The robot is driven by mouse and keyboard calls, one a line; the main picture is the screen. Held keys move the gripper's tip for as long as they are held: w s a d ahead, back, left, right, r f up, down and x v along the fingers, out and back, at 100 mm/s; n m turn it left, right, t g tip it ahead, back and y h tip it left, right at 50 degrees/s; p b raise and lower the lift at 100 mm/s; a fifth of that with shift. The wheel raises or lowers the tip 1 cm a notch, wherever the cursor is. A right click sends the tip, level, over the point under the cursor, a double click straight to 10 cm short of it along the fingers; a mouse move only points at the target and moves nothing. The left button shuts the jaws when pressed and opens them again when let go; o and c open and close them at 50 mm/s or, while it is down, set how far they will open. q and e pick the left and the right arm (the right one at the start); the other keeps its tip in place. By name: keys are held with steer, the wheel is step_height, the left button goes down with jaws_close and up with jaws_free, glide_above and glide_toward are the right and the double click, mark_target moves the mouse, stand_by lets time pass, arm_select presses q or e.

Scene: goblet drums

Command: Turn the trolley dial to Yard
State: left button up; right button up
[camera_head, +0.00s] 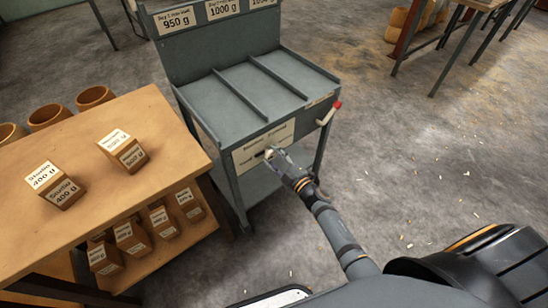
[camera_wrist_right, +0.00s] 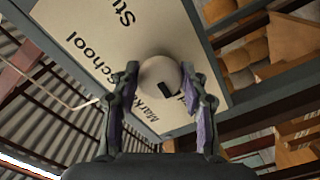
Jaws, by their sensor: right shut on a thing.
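The trolley (camera_head: 251,88) is a grey metal cart with a cream dial plate (camera_head: 251,152) on its front. The dial (camera_wrist_right: 160,76) is a round pale knob with a dark mark on its lower right side in the wrist view. Around it the plate (camera_wrist_right: 95,35) shows "Stu…", "school", "Mark…" and a label partly covered by a finger, of which "d" shows. My right gripper (camera_head: 275,157) is at the plate, its fingers (camera_wrist_right: 160,92) on either side of the knob and shut on it. My left gripper is out of view.
A red-tipped lever (camera_head: 330,112) sticks out at the trolley's right corner. The concrete floor (camera_head: 430,160) to the right is open, with scattered chips.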

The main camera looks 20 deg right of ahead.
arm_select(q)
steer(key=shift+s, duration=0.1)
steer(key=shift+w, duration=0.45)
arm_select(e)
steer(key=shift+n, duration=0.4)
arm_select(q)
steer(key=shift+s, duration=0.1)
arm_select(e)
steer(key=o, duration=1.2)
steer(key=shift+c, duration=0.2)
steer(key=v, duration=1.2)
